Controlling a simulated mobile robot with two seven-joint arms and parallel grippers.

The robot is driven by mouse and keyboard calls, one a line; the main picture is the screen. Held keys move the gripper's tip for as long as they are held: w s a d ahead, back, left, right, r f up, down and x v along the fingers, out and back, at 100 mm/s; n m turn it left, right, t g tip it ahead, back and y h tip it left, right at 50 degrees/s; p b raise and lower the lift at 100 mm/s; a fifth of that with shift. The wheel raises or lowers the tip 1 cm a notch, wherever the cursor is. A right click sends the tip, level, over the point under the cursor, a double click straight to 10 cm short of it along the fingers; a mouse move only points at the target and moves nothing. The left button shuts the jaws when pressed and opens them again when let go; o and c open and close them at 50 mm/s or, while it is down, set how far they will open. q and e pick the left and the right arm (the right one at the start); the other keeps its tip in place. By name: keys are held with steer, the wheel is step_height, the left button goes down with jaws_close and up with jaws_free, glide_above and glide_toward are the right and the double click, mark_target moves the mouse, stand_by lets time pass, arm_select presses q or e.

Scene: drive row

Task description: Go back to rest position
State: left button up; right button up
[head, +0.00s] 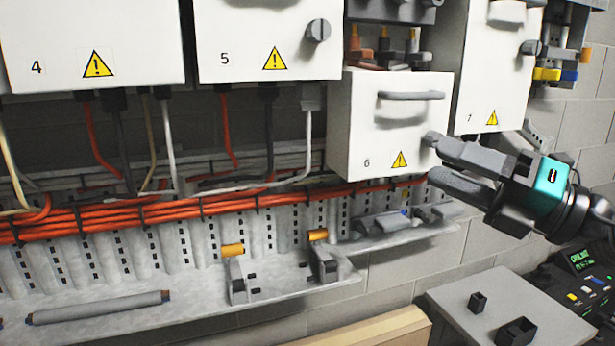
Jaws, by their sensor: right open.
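My right gripper (432,158) comes in from the right with a teal-sided body. Its two grey fingers are apart and nothing shows between them. The fingertips are at the lower right corner of the white box marked 6 (350,125); I cannot tell whether they touch it. That box has a grey bar handle (410,95) on its front. My left gripper does not show.
White boxes marked 4 (130,30), 5 (250,40) and 7 (490,80) hang along the wall. Orange cables (120,213) run below. A metal shelf (180,318) carries a grey cylinder (98,308). A grey table (500,300) stands lower right.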

step_height(320, 180, down, 23)
steer(key=d+m+t+h+p, duration=0.3)
steer(key=m+t+h, duration=0.6)
steer(key=m, duration=1.5)
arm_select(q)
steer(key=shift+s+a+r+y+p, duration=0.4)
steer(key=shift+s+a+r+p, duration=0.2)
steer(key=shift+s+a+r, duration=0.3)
arm_select(e)
steer(key=s+a+f+m+g+h, duration=0.1)
steer(key=s+f+m+g+h, duration=0.2)
steer(key=s+f, duration=0.4)
steer(key=s+a+f+m+g+h, duration=0.2)
steer(key=s+f+m+g, duration=0.4)
steer(key=f, duration=0.8)
steer(key=s, duration=0.2)
steer(key=shift+s+a+f+g+h, duration=0.15)
steer(key=shift+s+a+g+h, duration=0.15)
steer(key=shift+g+h, duration=0.1)
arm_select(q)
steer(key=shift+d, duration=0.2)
